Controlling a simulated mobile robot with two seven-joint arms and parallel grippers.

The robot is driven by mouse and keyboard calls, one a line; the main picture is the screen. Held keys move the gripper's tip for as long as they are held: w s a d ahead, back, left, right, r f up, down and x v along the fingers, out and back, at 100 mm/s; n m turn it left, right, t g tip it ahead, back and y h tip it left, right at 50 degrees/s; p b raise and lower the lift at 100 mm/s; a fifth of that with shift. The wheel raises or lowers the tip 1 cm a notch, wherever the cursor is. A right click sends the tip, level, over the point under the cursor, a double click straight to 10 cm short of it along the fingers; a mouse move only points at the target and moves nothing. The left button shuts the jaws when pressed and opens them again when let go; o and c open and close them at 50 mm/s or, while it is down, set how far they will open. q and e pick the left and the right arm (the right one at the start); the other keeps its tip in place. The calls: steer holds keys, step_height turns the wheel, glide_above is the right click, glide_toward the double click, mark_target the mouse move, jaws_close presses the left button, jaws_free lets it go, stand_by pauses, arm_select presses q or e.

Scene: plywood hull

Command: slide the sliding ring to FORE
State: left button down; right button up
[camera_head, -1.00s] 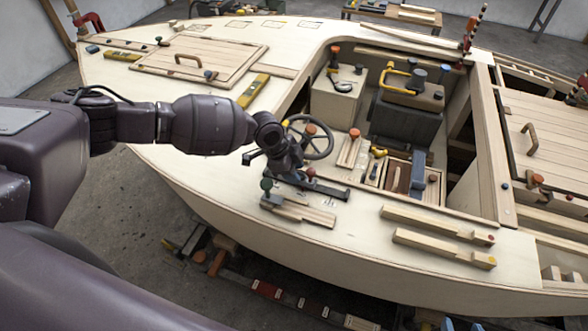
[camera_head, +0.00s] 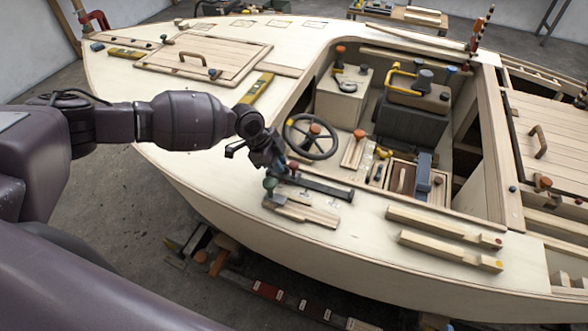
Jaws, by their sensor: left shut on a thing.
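A dark rail (camera_head: 325,187) lies along the near side deck, beside the cockpit. My left gripper (camera_head: 281,169) is down at the rail's left end, toward the bow. It is shut on what looks like the sliding ring, which my fingers mostly hide. A small red-orange knob (camera_head: 293,166) shows just right of my fingers, at the rail, and seems to belong to the ring. Small pale marks on the deck in front of the rail are too small to read. My right gripper is not in view.
A green-knobbed wooden latch (camera_head: 300,212) lies just in front of the rail. The steering wheel (camera_head: 311,138) stands close behind it. Two wooden bars (camera_head: 445,228) lie on the deck to the right. The foredeck left of the gripper holds a yellow level (camera_head: 256,90) and a hatch (camera_head: 205,62).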

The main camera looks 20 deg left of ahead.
arm_select(q)
steer(key=shift+a+f, duration=0.1)
steer(key=shift+a, duration=1.1)
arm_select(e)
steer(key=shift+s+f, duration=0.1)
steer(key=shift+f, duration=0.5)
arm_select(q)
steer(key=shift+w+a, duration=0.1)
steer(key=c, duration=1.1)
jaws_free()
steer(key=shift+a, duration=0.1)
steer(key=shift+c, duration=0.2)
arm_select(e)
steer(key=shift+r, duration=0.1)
arm_select(q)
steer(key=v, duration=1.1)
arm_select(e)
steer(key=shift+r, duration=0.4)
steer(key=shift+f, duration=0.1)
